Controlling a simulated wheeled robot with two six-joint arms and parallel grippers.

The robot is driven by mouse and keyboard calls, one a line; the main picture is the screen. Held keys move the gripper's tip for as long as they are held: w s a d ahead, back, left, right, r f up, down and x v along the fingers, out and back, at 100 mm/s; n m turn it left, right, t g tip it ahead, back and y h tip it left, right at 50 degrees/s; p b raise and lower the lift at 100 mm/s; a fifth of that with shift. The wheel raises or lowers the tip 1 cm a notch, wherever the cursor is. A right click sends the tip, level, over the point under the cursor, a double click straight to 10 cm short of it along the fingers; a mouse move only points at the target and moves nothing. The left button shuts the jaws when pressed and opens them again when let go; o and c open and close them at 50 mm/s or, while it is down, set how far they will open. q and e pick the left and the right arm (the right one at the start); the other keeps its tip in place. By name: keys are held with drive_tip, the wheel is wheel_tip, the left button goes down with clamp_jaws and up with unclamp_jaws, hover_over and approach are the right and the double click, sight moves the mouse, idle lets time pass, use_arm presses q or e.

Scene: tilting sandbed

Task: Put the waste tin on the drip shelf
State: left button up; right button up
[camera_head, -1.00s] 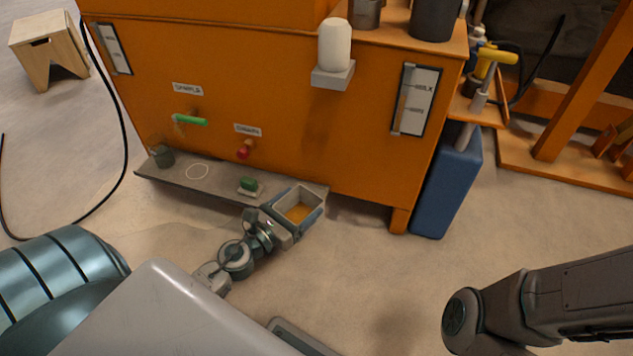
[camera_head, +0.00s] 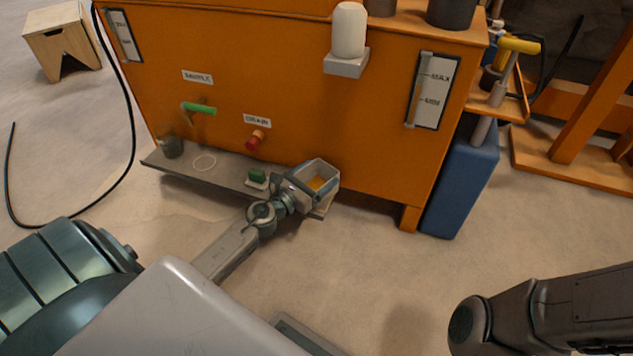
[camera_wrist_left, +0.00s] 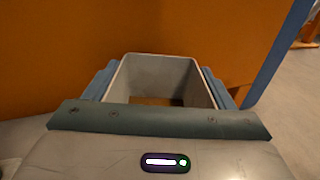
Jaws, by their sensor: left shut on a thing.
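The waste tin (camera_head: 322,170) is a square, open-topped grey box with orange-brown matter in the bottom. My left gripper (camera_head: 308,183) is shut on it, with a blue finger on each side, as the left wrist view also shows around the tin (camera_wrist_left: 155,75). The drip shelf (camera_head: 222,176) is a long grey ledge low on the front of the orange cabinet. The tin is over or beside the shelf's right end, upright or nearly so. I cannot tell whether it touches the shelf. My right gripper is out of view.
On the shelf are a dark cup (camera_head: 172,147), a white ring mark (camera_head: 204,162) and a green-topped block (camera_head: 257,176) just left of my gripper. A green tap (camera_head: 200,109) and red drain tap (camera_head: 255,140) jut above. A blue canister (camera_head: 462,185) stands right.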

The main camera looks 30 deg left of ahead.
use_arm(q)
drive_tip(key=shift+f, duration=0.15)
drive_tip(key=o, duration=1.1)
drive_tip(key=shift+o, duration=0.2)
